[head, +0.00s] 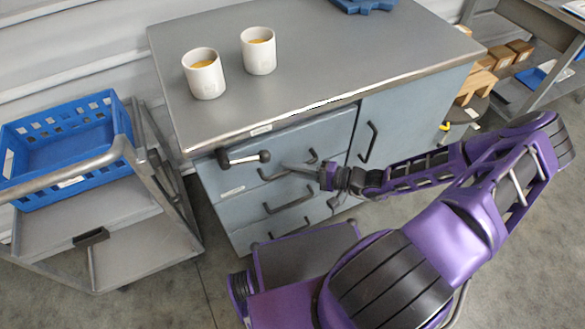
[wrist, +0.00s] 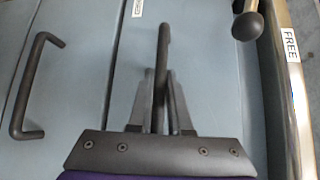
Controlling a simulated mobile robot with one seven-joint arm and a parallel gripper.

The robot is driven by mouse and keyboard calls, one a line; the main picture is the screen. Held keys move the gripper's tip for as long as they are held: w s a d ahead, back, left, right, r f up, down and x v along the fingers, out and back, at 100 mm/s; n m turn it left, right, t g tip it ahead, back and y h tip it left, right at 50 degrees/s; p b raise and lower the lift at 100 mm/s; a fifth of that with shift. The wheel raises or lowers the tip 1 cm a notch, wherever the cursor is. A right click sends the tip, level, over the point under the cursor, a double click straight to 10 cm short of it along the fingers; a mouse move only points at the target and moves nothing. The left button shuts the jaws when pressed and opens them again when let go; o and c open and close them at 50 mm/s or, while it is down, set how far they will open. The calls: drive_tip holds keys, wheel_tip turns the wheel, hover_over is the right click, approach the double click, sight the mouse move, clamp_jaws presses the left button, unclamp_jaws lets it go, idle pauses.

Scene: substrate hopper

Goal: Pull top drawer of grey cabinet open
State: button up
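The grey cabinet (head: 240,98) stands in the middle of the head view, with a stack of drawers at its left front. The top drawer (head: 232,178) looks closed. Its dark bar handle (wrist: 163,42) runs between my fingers in the wrist view. My gripper (head: 300,168) is at this handle, and it also shows in the wrist view (wrist: 161,85). One finger lies close along each side of the bar, and the gripper looks shut on it. Part of the handle is hidden behind the fingers.
Two white cups (head: 204,76) (head: 258,52) stand on the cabinet top. A dark lever with round knobs (head: 244,157) sticks out at the upper left front. A lower drawer handle (head: 288,202) and a door handle (head: 368,143) are near. A cart with a blue crate (head: 62,182) stands left.

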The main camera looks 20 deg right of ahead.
clamp_jaws()
idle(0.9)
drive_tip(key=s+d+p, duration=0.1)
drive_tip(key=s+d, duration=0.1)
drive_tip(key=s, duration=1.2)
drive_tip(key=s+d+p, duration=0.1)
drive_tip(key=s+d, duration=0.2)
drive_tip(key=s, duration=1.1)
drive_tip(key=shift+s+d, duration=0.25)
drive_tip(key=o, duration=0.6)
unclamp_jaws()
drive_tip(key=v, duration=1.7)
drive_tip(key=shift+s+d+r, duration=0.1)
drive_tip(key=shift+s+d, duration=0.05)
drive_tip(key=shift+d, duration=0.05)
